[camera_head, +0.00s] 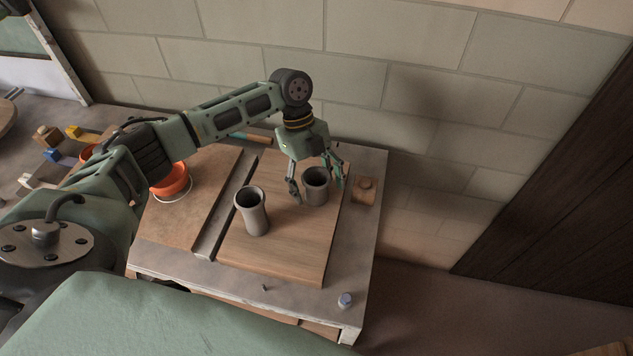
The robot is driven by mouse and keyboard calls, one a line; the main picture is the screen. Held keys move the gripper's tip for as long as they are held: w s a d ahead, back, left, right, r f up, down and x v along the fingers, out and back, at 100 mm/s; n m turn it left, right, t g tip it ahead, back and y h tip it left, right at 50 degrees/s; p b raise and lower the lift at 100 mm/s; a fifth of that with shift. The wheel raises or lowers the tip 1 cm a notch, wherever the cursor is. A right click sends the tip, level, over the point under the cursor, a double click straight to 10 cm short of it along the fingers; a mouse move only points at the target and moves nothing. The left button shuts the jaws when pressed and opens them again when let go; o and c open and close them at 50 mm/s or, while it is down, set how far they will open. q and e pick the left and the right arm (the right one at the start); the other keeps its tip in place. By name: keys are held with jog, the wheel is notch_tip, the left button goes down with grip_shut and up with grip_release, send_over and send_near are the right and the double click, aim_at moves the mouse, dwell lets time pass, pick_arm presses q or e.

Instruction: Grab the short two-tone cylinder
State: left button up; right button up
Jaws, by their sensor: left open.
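A short grey cylinder (316,195), dark inside and open at the top, stands upright on a wooden board (275,262). I cannot clearly make out two tones on it. A taller grey cylinder (254,220) with a flared rim and a lighter lower part stands to its left and nearer to me. My left gripper (318,188) is open and points down at the short cylinder, one finger on each side of it. I cannot tell whether the fingers touch it. My right gripper is not in view.
A small wooden block (364,193) stands close on the right of the short cylinder. An orange pot (173,182) is at the left, partly behind my arm. A block wall (430,95) rises behind.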

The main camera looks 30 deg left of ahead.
pick_arm(q)
jog(key=shift+c, duration=0.3)
jog(key=c, duration=1.4)
jog(key=shift+o, duration=0.2)
